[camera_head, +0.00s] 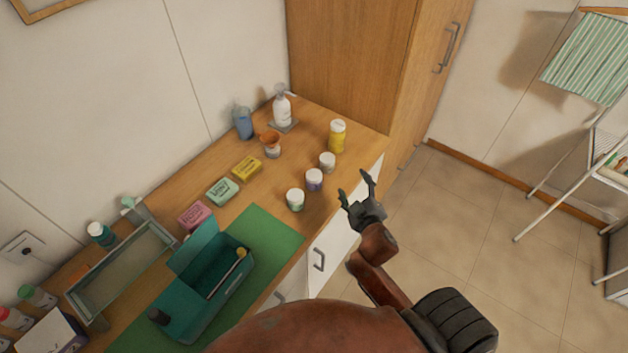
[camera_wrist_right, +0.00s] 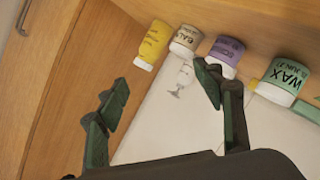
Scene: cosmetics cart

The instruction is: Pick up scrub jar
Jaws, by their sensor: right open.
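The scrub jar (camera_head: 314,180) is a small purple jar with a white lid, standing in a row near the cart top's front edge. In the right wrist view, the purple jar (camera_wrist_right: 227,51) has a partly readable label and sits just beyond one finger, which covers a little of it. My right gripper (camera_head: 355,186) is open and empty, off the front edge and to the right of the jar, touching none of the jars. In its wrist view the gripper (camera_wrist_right: 163,76) has its fingers spread wide. My left gripper is not in view.
The wax jar (camera_head: 295,199) and a beige-labelled jar (camera_head: 327,161) flank the purple one closely. A yellow bottle (camera_head: 337,136) stands behind. Soap boxes (camera_head: 223,191), a green mat (camera_head: 277,234) and a teal box (camera_head: 206,266) lie left.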

